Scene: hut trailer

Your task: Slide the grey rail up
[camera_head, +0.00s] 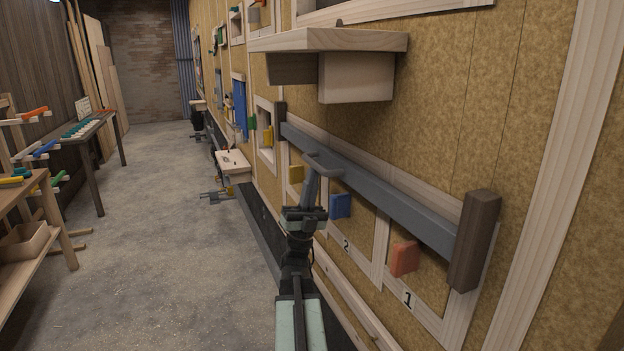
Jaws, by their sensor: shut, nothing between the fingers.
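The grey rail (385,192) is a long bar on the right wall, running from the near right to the far left between two dark brown posts, a near one (474,240) and a far one (280,120). A short, rounded grey bar (326,166) stands out at the rail's far half and looks like its handle. My gripper (309,178) is shut and empty, with its fingers pointing up just below this bar. I cannot tell whether they touch it. My gripper and the bar hide a small part of the rail.
Below the rail are a yellow block (296,173), a blue block (340,206) and an orange block (404,258). A wooden shelf (335,41) juts out above it. A small workbench (233,165) stands farther along the wall.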

